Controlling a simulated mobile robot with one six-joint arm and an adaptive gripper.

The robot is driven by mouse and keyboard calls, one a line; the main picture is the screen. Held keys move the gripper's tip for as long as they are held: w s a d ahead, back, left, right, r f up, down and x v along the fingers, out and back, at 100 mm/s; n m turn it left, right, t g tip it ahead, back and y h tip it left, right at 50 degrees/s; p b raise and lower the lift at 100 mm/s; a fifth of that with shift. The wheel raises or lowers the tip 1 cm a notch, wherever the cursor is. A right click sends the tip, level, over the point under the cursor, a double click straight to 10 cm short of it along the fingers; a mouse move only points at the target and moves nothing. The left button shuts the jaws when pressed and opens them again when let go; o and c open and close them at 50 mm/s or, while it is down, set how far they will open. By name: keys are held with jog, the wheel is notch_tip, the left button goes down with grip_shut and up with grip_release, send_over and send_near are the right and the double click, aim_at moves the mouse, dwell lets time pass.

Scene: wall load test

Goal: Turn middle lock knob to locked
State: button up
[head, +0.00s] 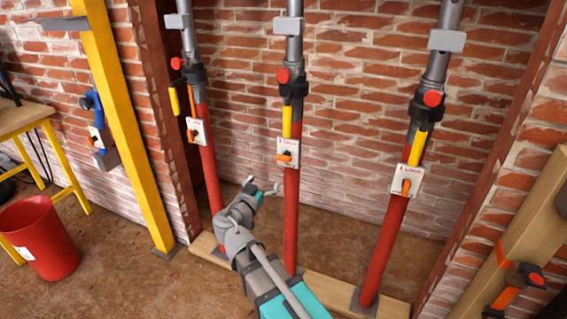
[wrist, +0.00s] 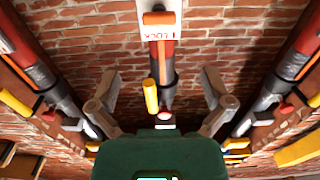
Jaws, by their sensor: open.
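The middle prop (head: 291,210) is a red post with a grey upper tube. Its white lock plate (head: 289,146) carries an orange knob (head: 285,157), whose bar looks roughly crosswise to the post. In the wrist view the orange knob (wrist: 160,18) is at the top centre, on the white plate (wrist: 160,6) with partly hidden lettering. My gripper (head: 263,187) is open and empty, left of the middle post and lower than the knob. In the wrist view my gripper (wrist: 160,85) has its fingers spread either side of the post, apart from the knob.
A yellow handle (head: 287,122) hangs just above the middle plate. The left prop (head: 208,170) and right prop (head: 382,245) flank it, each with an orange knob. A wooden sill (head: 325,290) runs under the posts. A red bucket (head: 38,240) stands far left.

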aim_at(282, 160)
jog(key=shift+w, duration=0.1)
jog(key=x, duration=1.3)
jog(key=shift+w+d, duration=0.15)
jog(key=shift+w, duration=0.2)
jog(key=c, duration=1)
jog(key=shift+c, duration=0.2)
